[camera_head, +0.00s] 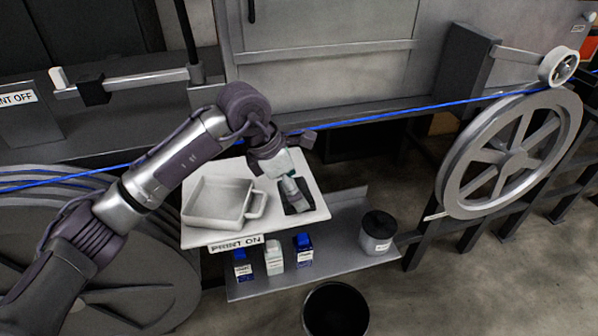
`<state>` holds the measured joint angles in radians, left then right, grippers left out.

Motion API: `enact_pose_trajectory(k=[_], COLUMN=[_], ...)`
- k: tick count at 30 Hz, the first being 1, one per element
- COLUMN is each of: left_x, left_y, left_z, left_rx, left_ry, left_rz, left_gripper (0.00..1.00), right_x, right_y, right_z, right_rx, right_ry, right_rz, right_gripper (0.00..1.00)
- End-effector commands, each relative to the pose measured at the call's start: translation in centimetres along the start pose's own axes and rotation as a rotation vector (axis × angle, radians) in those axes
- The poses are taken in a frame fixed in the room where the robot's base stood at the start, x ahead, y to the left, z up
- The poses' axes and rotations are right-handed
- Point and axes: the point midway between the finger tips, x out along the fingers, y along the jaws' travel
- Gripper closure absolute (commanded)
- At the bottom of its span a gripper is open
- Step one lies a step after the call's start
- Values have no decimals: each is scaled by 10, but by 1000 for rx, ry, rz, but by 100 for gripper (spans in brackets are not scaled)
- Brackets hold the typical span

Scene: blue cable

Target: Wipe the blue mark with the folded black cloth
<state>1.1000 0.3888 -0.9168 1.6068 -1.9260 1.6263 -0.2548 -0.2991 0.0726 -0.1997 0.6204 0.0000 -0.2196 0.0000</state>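My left gripper (296,203) reaches in from the left and points down at the right side of a white board. Its fingers are small and partly hidden; I cannot tell whether they are open or shut. The folded black cloth (305,206) lies on the board, right under and around the fingertips. Whether they touch it is unclear. I cannot make out a separate blue mark on the board; the arm covers part of it. My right gripper is not in view.
A white dish (215,204) with a handle sits left of the cloth on the white board (313,178). Below, a grey shelf (340,262) holds several bottles and a dark-lidded jar (377,232). A blue cable (400,111) crosses behind to a large wheel (447,180). A black bin (336,312) stands in front.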

Motion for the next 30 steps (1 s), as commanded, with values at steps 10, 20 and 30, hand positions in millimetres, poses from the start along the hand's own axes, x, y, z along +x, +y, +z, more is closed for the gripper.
enact_pose_trajectory(k=[10, 20, 30], left_x=[-32, -34, -34], left_y=[7, 7, 7], left_z=[4, 4, 4], left_rx=[-2, -2, -2], left_ry=[0, 0, 0], left_rz=[3, 2, 2], left_gripper=[40, 40, 40], right_x=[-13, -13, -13], right_y=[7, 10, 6], right_z=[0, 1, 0], right_rx=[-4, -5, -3], right_ry=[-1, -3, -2], right_rz=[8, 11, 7], right_gripper=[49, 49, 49])
